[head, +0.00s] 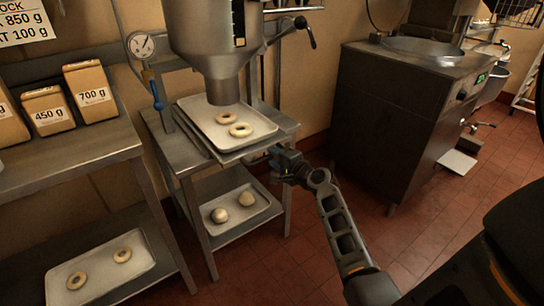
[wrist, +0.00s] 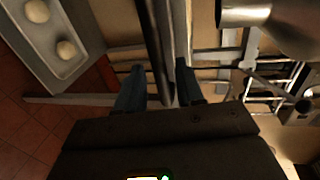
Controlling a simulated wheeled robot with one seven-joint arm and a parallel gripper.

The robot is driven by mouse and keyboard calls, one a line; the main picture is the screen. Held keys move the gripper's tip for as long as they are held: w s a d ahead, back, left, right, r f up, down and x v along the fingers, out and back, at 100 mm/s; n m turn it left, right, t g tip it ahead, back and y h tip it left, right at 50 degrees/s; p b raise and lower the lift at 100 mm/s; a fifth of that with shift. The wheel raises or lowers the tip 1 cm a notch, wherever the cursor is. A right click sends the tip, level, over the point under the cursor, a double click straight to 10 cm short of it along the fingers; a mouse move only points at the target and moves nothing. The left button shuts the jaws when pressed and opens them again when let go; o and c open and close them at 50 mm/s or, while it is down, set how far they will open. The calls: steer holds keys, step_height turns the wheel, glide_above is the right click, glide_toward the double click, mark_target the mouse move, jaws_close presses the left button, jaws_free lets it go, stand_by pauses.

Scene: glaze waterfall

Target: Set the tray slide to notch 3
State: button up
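The tray slide (head: 228,156) is a flat metal plate under the hopper, carrying a pale tray (head: 262,127) with two dough rings (head: 240,130). My gripper (head: 274,153) is at the slide's front right edge. In the wrist view my gripper's fingers (wrist: 159,66) stand apart, one on each side of a long thin metal edge (wrist: 158,40) seen end-on. A gap seems to show beside the edge, so the fingers look open around it. Notch marks and the slide's present notch cannot be made out.
The hopper (head: 212,55) hangs close above the tray. A lower tray (head: 228,222) with two dough balls lies on the shelf below. A side table (head: 62,153) with weighed bags stands at left, a steel cabinet (head: 392,115) at right.

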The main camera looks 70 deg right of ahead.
steer(key=shift+x, duration=1.05)
jaws_close()
